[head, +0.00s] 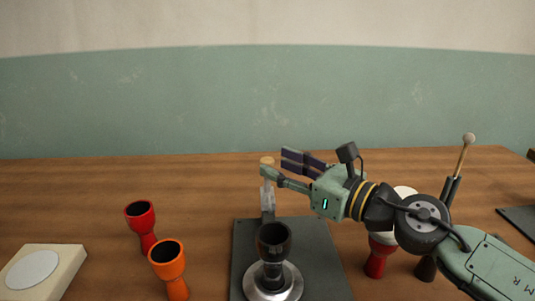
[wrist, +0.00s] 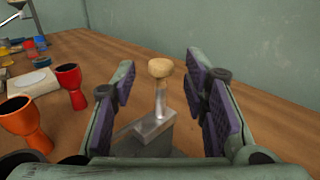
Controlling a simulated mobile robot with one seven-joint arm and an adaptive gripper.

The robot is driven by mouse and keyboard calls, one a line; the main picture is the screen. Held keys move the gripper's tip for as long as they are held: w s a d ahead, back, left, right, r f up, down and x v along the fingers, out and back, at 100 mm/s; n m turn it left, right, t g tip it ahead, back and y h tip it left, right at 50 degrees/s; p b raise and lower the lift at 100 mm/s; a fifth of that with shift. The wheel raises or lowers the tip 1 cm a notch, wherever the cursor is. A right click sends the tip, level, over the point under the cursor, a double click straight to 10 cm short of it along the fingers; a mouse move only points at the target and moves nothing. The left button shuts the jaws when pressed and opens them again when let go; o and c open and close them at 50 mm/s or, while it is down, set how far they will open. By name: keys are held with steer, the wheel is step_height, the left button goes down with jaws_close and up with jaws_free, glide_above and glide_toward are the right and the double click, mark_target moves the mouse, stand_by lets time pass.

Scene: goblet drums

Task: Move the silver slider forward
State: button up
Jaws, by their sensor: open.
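The silver slider (head: 268,199) stands upright at the back edge of a dark grey base plate (head: 323,262). It is a metal block and stem topped by a pale wooden knob (head: 267,161). In the wrist view the slider's silver block (wrist: 153,127) and its knob (wrist: 160,68) show between my fingers. My gripper (head: 275,164) is open, with its purple-padded fingers on either side of the knob. Gaps show on both sides in the wrist view, so it does not hold the knob. The nearer finger partly overlaps the stem in the head view.
Red (head: 142,225) and orange (head: 168,262) goblets stand left, near a cream box with a white disc (head: 40,272). Another red goblet and a knobbed lever (head: 463,155) stand right. Table behind the slider is clear.

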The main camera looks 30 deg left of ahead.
mark_target(272, 162)
steer(key=shift+w+a+p, duration=0.2)
steer(key=shift+a, duration=0.85)
steer(key=shift+w+a+p, duration=0.15)
steer(key=shift+a, duration=0.85)
steer(key=shift+c, duration=0.3)
jaws_close()
